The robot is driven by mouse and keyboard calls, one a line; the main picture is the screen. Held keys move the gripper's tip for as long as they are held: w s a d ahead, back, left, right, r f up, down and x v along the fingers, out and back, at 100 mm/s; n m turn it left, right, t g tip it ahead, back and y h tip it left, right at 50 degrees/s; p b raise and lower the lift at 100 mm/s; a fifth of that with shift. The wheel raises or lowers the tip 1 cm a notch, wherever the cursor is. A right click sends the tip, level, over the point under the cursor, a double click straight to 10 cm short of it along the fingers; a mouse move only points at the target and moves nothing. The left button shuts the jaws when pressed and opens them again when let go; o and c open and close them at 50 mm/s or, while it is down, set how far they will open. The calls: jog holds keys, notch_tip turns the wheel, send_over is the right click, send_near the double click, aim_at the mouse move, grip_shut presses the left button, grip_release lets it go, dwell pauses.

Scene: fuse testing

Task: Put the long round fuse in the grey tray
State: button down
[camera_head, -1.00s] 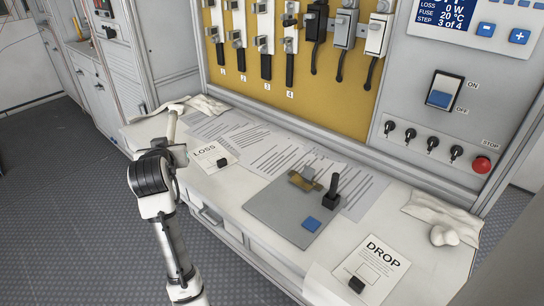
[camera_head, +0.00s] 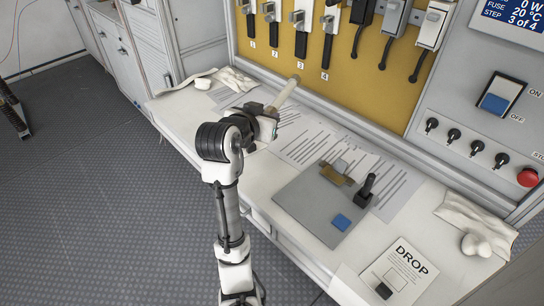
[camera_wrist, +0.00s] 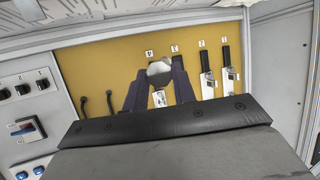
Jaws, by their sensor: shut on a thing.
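A long, pale round fuse (camera_head: 284,93) is in my gripper (camera_head: 268,113) in the head view. It tilts up and to the right, above the back part of the white bench. In the wrist view my gripper (camera_wrist: 159,84) has its two dark fingers on either side of the fuse's round grey-white end (camera_wrist: 159,68). The rest of the fuse is hidden there. I cannot make out a clear grey tray in either view. A flat grey plate (camera_head: 296,200) with a brass clip, a black lever and a blue button lies on the bench to the right.
Printed sheets (camera_head: 305,140) lie on the bench below the arm. A DROP card (camera_head: 402,270) is at the front right. White cloths lie at both ends. The yellow panel (camera_head: 345,75) with numbered switches rises behind, close to the fuse. A red stop button (camera_head: 527,177) is at right.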

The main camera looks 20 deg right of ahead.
aim_at(266, 168)
notch_tip(266, 168, down, 15)
jog(key=shift+f+p, duration=0.15)
jog(key=shift+p, duration=0.15)
jog(key=shift+f, duration=0.15)
jog(key=c, duration=1.6)
grip_release()
jog(key=shift+f, duration=0.1)
jog(key=o, duration=0.5)
jog(key=shift+c, duration=0.2)
